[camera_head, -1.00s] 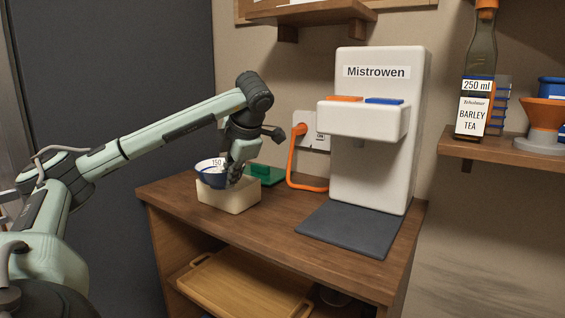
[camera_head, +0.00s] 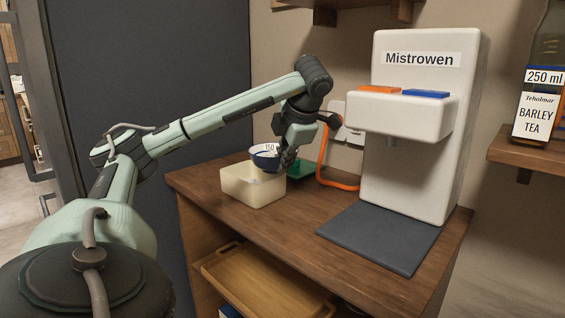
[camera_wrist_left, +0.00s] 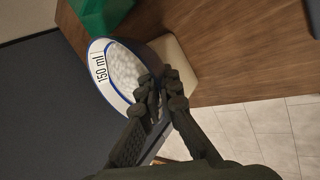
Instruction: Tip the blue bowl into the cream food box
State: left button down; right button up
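The blue bowl (camera_head: 262,163), white near its rim and marked "150", is held over the back right part of the cream food box (camera_head: 248,190). My left gripper (camera_head: 286,160) is shut on the bowl's right side. In the left wrist view the dark fingers (camera_wrist_left: 160,98) pinch the bowl's rim, and the bowl (camera_wrist_left: 98,68) holds white, grainy contents. The bowl looks close to level in the head view. Part of the box (camera_wrist_left: 180,65) shows behind the bowl there. I cannot tell what lies in the box. My right gripper is not in view.
A green object (camera_head: 299,172) lies behind the box. Bare wooden counter (camera_head: 290,215) lies between box and mat. A wooden tray (camera_head: 262,285) is on the shelf below.

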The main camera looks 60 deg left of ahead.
pick_arm(q)
jog(key=shift+a+r+n+t+h+b, duration=0.1)
jog(key=shift+r+n+t+h+b, duration=0.2)
jog(key=shift+r+t+h, duration=0.65)
jog(key=shift+r+h, duration=0.25)
jog(key=shift+r, duration=0.5)
jog(key=shift+r+t+h+b, duration=0.25)
jog(key=shift+r+h+b, duration=0.15)
jog(key=shift+r+h, duration=0.1)
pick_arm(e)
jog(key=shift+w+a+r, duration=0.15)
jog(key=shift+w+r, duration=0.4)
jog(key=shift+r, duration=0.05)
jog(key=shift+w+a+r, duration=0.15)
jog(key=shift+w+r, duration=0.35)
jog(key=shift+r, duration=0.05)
pick_arm(q)
jog(key=shift+n, duration=0.3)
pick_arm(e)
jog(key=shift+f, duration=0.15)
pick_arm(q)
jog(key=shift+s+a+r+t+h+b, duration=0.1)
jog(key=shift+r+t+h+b, duration=0.2)
jog(key=shift+b, duration=0.1)
jog(key=shift+r, duration=0.15)
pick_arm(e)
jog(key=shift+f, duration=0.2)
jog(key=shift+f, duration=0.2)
